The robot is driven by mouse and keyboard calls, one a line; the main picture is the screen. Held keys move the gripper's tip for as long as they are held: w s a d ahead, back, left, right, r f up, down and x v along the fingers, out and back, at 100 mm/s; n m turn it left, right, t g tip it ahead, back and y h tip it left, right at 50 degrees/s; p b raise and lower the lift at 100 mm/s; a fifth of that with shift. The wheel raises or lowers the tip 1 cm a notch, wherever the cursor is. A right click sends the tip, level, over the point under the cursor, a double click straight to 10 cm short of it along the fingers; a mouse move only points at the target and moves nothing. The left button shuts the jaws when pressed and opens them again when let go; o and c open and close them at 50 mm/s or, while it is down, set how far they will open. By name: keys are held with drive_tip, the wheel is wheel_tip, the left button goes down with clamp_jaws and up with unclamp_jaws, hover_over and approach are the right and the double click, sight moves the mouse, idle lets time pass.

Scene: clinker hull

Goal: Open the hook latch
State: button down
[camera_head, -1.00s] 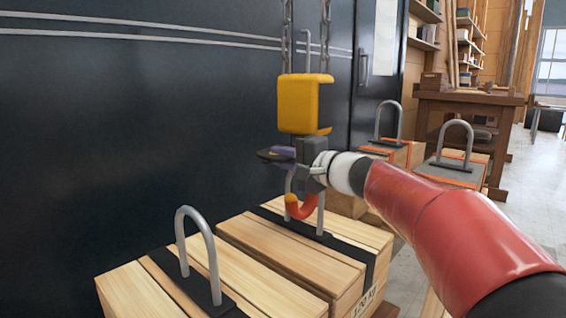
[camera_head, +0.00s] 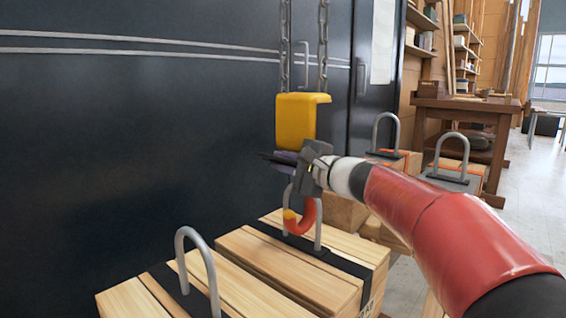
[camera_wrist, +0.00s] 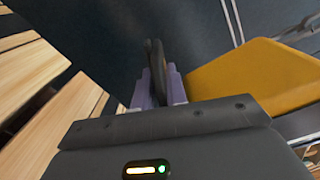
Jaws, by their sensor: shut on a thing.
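A yellow hoist block (camera_head: 296,120) hangs from two chains, with an orange-red hook (camera_head: 305,222) below it. The hook's lower bend is at the steel hoop (camera_head: 318,235) on a wooden crate; I cannot tell whether they touch. My gripper (camera_head: 276,160) is just under the block and above the hook's bend. In the wrist view, its purple fingers (camera_wrist: 158,92) are shut on a dark, narrow piece (camera_wrist: 156,62), which looks like the hook's latch. The yellow block (camera_wrist: 255,78) is right of the fingers there. My gripper hides the upper hook in the head view.
Another crate with a hoop (camera_head: 198,268) stands nearer, at the lower left. Further hooped crates (camera_head: 450,160) are behind my arm. A dark wall (camera_head: 120,130) runs close behind the hoist. A workbench (camera_head: 468,108) and clear floor are at the far right.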

drive_tip(key=shift+r, duration=0.2)
drive_tip(key=c, duration=1.6)
unclamp_jaws()
drive_tip(key=shift+d, duration=0.1)
drive_tip(key=shift+o, duration=0.3)
drive_tip(key=shift+f, duration=0.1)
drive_tip(key=v, duration=0.7)
drive_tip(key=shift+s+d+b, duration=0.3)
drive_tip(key=shift+b, duration=0.05)
